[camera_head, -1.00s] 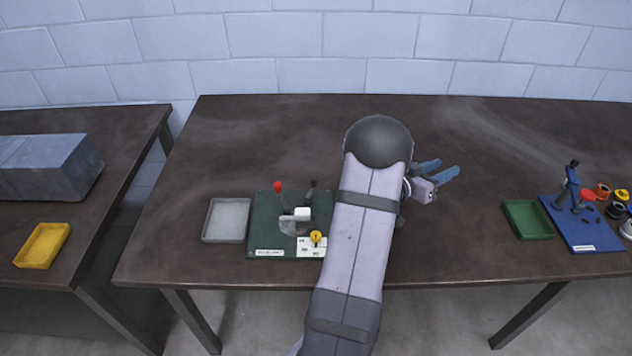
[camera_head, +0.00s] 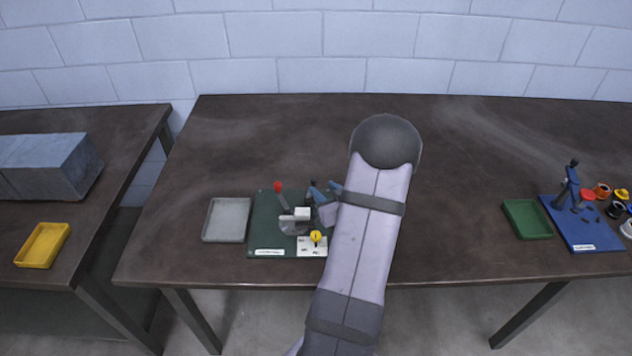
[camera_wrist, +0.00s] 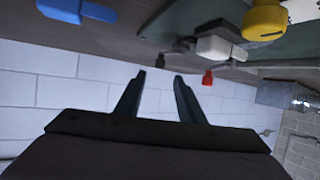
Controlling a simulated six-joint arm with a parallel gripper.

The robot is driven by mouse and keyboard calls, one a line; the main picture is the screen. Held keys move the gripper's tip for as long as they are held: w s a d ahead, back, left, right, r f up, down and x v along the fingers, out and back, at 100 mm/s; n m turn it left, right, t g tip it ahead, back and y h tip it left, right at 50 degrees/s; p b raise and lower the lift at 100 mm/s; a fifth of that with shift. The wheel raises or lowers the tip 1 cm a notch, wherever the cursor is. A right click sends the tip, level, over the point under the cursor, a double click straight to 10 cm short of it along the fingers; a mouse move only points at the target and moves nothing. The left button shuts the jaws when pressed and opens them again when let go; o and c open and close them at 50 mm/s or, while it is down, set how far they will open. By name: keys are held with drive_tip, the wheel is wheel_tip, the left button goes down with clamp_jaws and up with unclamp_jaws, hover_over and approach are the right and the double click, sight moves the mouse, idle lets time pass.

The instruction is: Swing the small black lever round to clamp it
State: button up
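The green fixture board (camera_head: 262,225) lies on the brown table, with a white block (camera_head: 302,213), a red-tipped lever (camera_head: 279,190) and a yellow knob (camera_head: 316,237) on it. My gripper (camera_head: 324,188) is over the board's back right corner, at the black lever's place. Its fingers mostly hide the small black lever in the head view. In the wrist view my gripper (camera_wrist: 158,78) is open with nothing between the fingers. A dark knob (camera_wrist: 183,45), seemingly the black lever, shows beyond and to the right of the fingertips, near the red tip (camera_wrist: 207,78). Contact cannot be told.
A grey tray (camera_head: 227,220) stands just left of the board. A green tray (camera_head: 527,219) and a blue board (camera_head: 590,235) with small parts are far right. A yellow tray (camera_head: 42,245) is on the left table. The table's back middle is clear.

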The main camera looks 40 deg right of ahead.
sight(314, 180)
drive_tip(key=shift+w, duration=0.1)
drive_tip(key=shift+p+x, duration=1)
drive_tip(key=shift+x, duration=2.55)
drive_tip(key=shift+d, duration=0.15)
drive_tip(key=shift+c, duration=0.7)
clamp_jaws()
